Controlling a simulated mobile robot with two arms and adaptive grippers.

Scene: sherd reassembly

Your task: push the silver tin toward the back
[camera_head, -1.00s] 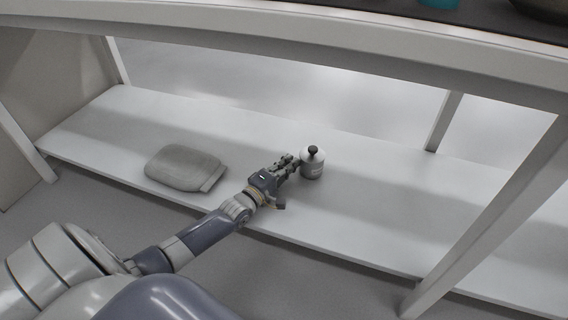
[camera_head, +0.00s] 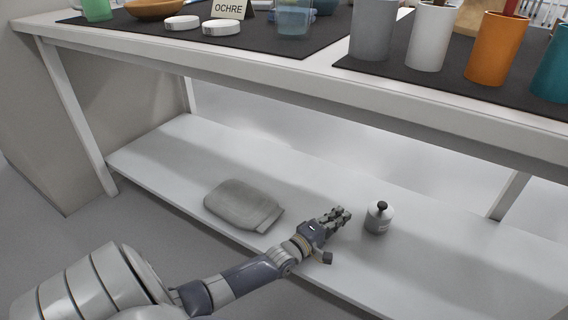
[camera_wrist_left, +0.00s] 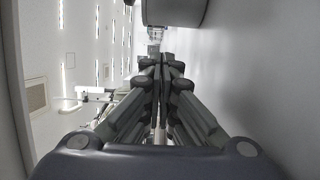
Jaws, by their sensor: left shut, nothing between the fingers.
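The silver tin (camera_head: 378,220) is a small, light grey round container with a black knob on top. It stands upright on the white lower shelf (camera_head: 420,262). My left gripper (camera_head: 343,214) is shut and empty, low over the shelf to the left of the tin, with a small gap between them. In the left wrist view the shut fingers (camera_wrist_left: 162,66) point ahead, and a dark rounded body, probably the tin (camera_wrist_left: 175,12), shows at the top edge. My right gripper is not in view.
A grey folded bag or cushion (camera_head: 243,204) lies on the shelf left of my gripper. The table top (camera_head: 300,88) overhangs the shelf and carries cups, a bowl and an OCHRE sign (camera_head: 229,9). A table leg (camera_head: 75,115) stands at left. Shelf behind the tin is clear.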

